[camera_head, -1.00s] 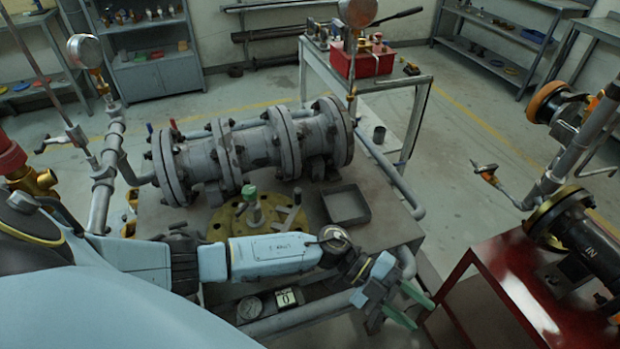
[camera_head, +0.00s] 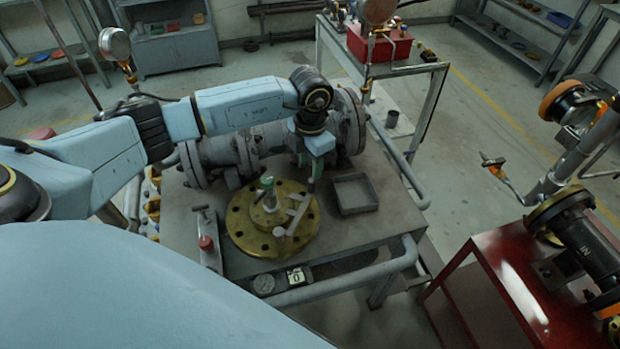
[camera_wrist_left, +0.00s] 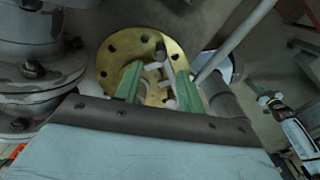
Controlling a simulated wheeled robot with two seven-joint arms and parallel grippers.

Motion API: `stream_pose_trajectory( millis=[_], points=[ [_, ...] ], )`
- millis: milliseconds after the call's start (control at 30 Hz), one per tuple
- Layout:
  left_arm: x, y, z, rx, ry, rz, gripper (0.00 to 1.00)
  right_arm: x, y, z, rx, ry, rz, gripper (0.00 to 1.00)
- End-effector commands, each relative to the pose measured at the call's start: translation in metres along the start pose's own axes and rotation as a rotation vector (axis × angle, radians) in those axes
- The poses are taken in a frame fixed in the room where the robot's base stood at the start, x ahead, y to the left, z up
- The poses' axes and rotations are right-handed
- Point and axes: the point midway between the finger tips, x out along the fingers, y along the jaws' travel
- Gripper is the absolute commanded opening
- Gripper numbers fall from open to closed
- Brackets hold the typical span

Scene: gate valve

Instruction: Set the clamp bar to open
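The clamp bar (camera_head: 299,214) appears to be the grey bar on top of the round brass flange (camera_head: 240,232), slanting from upper right to lower left. A post with a green cap (camera_head: 267,183) stands beside it. My left gripper (camera_head: 313,174) points down over the right rear part of the flange, close to the bar's upper end. In the left wrist view its two green fingers (camera_wrist_left: 159,88) are apart, with light grey parts of the bar between them. I cannot tell whether they touch it. My right gripper is not in view.
A grey flanged pipe (camera_head: 240,150) lies behind the brass flange, partly hidden by my left arm. A shallow grey tray (camera_head: 355,196) is to the right. A red-knobbed bracket (camera_head: 207,243) stands at the left. A gauge (camera_head: 263,284) sits at the table's front edge.

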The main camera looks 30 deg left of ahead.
Motion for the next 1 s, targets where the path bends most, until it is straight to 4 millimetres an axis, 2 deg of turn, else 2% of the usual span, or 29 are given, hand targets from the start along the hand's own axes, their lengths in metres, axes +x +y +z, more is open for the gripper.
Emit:
stream_pose_trajectory(
  millis=[100, 300, 500, 767, 1000],
  points=[
    [0.026, -0.001, -0.001, -0.002, 0.004, -0.003, 0.4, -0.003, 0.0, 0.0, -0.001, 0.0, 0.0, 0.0],
    [0.056, -0.001, 0.0, -0.002, 0.001, -0.003, 0.4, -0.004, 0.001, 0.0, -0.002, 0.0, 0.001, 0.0],
    [0.069, -0.001, 0.0, -0.001, -0.001, -0.002, 0.4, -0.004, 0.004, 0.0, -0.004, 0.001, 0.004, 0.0],
    [0.07, -0.001, 0.0, -0.001, -0.001, -0.002, 0.4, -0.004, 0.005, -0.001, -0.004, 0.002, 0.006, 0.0],
    [0.07, -0.001, 0.0, -0.001, -0.001, -0.002, 0.1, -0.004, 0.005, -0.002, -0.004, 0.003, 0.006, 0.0]
  ],
)
